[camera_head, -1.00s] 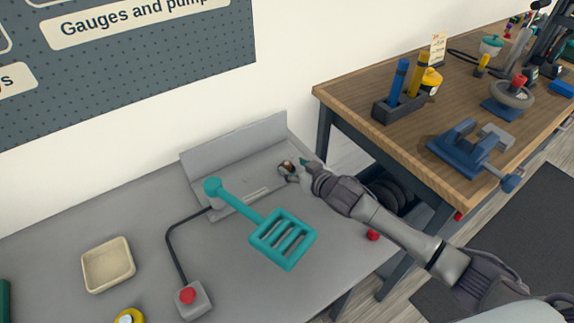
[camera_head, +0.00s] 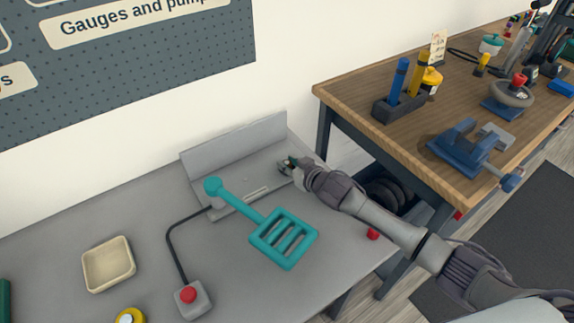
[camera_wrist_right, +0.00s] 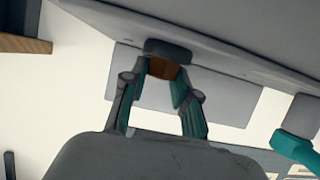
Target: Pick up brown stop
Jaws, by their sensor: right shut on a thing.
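The brown stop (camera_wrist_right: 162,69) shows in the right wrist view as a small brown piece below a dark, rounded grey part. My right gripper (camera_wrist_right: 165,78) has its two teal-padded fingers on either side of the brown piece and is shut on it. In the head view, my right gripper (camera_head: 288,165) is at the right end of a grey fixture with an upright back plate (camera_head: 235,145). The fingers hide most of the stop there, and I cannot tell whether it is clear of the fixture. My left gripper is not in view.
A teal slotted paddle (camera_head: 255,217) extends from the fixture over the grey table (camera_head: 130,220). A red-button box (camera_head: 193,301), cream tray (camera_head: 108,287) and yellow round item (camera_head: 130,317) are at the left front. A wooden bench (camera_head: 340,95) stands right.

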